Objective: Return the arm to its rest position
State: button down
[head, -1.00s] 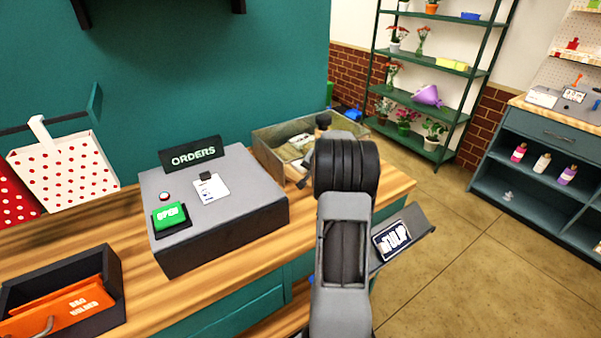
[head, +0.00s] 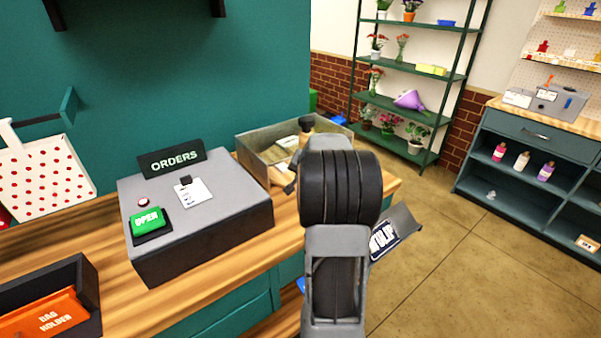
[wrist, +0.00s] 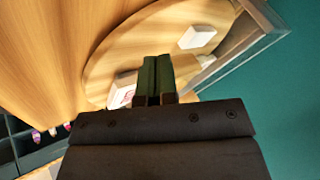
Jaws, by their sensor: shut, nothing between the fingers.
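My arm (head: 338,240) rises in the lower middle of the head view, in front of the wooden counter (head: 225,268). Its bent dark joint and grey links hide part of the counter's right end. My gripper cannot be made out in the head view. In the wrist view my gripper (wrist: 156,75) is shut, its two green-padded fingers together with nothing between them. Behind the fingers in that view is a round wooden surface, with a white block (wrist: 197,37) on it.
A grey orders box (head: 195,225) with a green OPEN button (head: 147,221) stands on the counter. A grey tray (head: 250,158) of small items lies behind my arm. Open floor (head: 470,260) lies to the right, before shelves (head: 410,110).

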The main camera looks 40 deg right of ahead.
jog(key=shift+w+a+v, duration=0.1)
jog(key=shift+a+v, duration=0.1)
jog(key=shift+v, duration=0.65)
jog(key=shift+w+a+v, duration=0.1)
jog(key=shift+a+v, duration=0.05)
jog(key=shift+v, duration=0.7)
jog(key=shift+a+v, duration=0.2)
jog(key=shift+v, duration=0.6)
